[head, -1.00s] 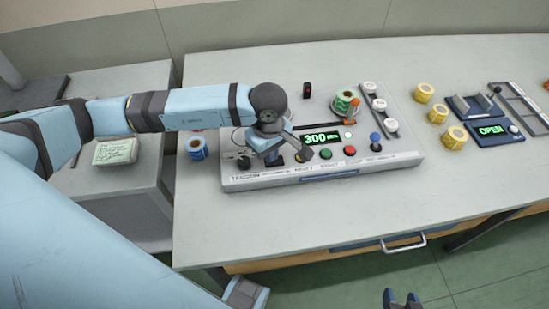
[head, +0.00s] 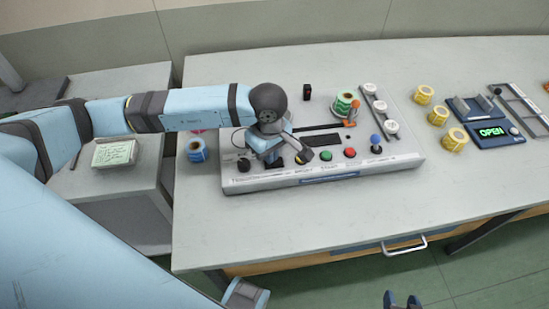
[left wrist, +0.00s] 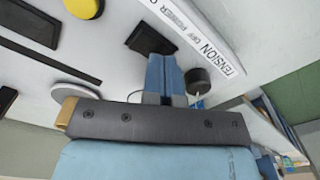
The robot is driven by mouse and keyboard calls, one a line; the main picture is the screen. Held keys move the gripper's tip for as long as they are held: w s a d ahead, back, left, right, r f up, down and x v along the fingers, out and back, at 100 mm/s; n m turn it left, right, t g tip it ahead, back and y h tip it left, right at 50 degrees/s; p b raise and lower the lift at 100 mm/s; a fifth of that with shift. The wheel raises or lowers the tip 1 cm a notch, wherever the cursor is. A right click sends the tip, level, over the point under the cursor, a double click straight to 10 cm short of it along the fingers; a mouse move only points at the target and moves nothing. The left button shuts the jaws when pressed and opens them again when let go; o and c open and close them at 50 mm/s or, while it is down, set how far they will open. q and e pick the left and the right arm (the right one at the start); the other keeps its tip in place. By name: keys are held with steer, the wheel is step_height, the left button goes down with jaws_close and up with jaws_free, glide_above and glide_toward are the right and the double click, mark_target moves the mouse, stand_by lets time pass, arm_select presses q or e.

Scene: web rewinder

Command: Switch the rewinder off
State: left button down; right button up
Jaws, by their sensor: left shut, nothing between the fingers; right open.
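The rewinder (head: 350,170) is a pale console on the table. Its display (head: 323,140) is dark. A black rocker switch (left wrist: 150,38) shows beside the printed label strip in the left wrist view. My left gripper (left wrist: 166,72) is shut and empty, its blue fingertips at that switch; I cannot tell whether they touch it. In the head view the left gripper (head: 272,158) partly covers the switch area. A black tension knob (head: 243,165) is to its left. A green button (head: 325,156) and a red button (head: 350,153) are to its right. My right gripper (head: 402,299) is open at the bottom edge, away from the table.
A blue-topped lever (head: 376,143) stands on the console's right, with a green roll (head: 345,103) and white rollers behind. A blue roll (head: 197,150) stands left. Yellow rolls (head: 438,115) and a lit OPEN unit (head: 492,132) are further right. The table front is clear.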

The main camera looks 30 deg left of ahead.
arm_select(q)
steer(key=shift+r+p, duration=1.05)
steer(key=shift+r, duration=1.85)
steer(key=shift+r, duration=0.1)
